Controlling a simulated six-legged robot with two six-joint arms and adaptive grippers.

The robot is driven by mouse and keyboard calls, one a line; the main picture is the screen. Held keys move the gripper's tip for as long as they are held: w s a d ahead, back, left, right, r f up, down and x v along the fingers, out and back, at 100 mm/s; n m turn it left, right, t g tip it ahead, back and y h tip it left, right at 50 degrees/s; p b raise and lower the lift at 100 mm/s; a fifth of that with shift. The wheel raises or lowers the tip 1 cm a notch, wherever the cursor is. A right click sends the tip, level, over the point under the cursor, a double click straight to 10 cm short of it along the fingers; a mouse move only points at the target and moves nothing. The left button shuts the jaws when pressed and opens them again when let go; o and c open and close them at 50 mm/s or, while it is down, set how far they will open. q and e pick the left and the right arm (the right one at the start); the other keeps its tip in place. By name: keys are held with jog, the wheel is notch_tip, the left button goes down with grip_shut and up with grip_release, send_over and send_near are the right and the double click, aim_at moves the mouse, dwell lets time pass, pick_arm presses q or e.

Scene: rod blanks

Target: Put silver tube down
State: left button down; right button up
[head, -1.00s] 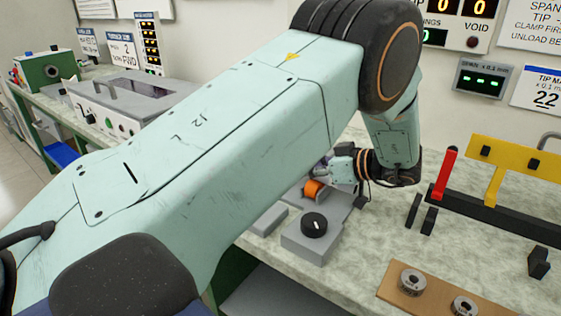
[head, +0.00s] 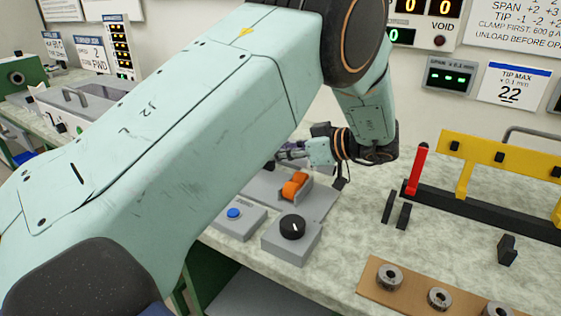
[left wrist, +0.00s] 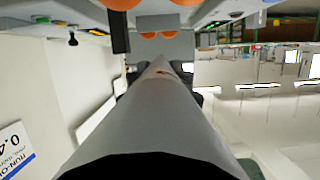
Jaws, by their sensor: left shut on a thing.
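The silver tube (left wrist: 155,115) fills the middle of the left wrist view, running from the bottom edge and narrowing towards the centre. My left gripper (left wrist: 160,88) is shut on it, with dark finger parts showing on both sides. In the head view my left gripper (head: 290,153) is beyond my large forearm, above and behind an orange roller support (head: 295,185) on a grey base. The tube cannot be made out in the head view, where my arm covers much of that area. My right gripper is not in view.
A black knob box (head: 291,240) and a blue-button box (head: 234,218) stand in front of the orange support. To the right are a black rail with a red post (head: 417,170) and yellow bar (head: 500,155). A brown board (head: 375,285) holds metal rings.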

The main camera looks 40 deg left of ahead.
pick_arm(q)
notch_tip(320, 180, up, 5)
jog(key=shift+r+p, duration=0.15)
jog(key=shift+p, duration=0.4)
